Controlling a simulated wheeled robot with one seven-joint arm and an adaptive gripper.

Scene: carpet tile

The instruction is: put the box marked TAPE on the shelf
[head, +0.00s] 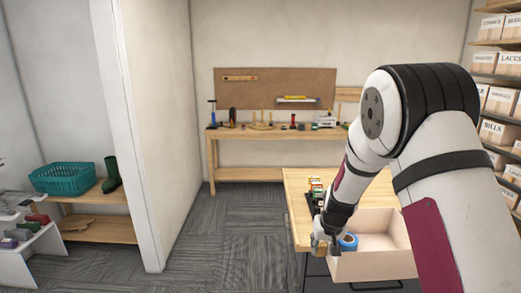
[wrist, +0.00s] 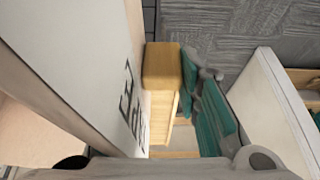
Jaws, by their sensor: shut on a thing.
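The box marked TAPE (head: 372,263) is an open-topped, pale carton with a blue roll (head: 348,242) inside, at the right of the wooden table in the head view. In the wrist view its white label (wrist: 75,65) fills the left side, with only the last letters readable. My gripper (head: 321,243) is at the left side of the box and is shut on it; my fingers' exact contact is hard to make out. I cannot tell whether the box touches the table. The shelf (head: 497,79) stands at the far right, partly hidden by my arm and holding several labelled cartons.
The table (head: 298,197) carries small coloured items left of the box. A workbench (head: 250,174) with tools stands at the back wall. A teal basket (head: 74,178) and green boot (head: 112,174) are at the left, beyond a white partition (head: 143,130). Carpet (head: 225,240) between is clear.

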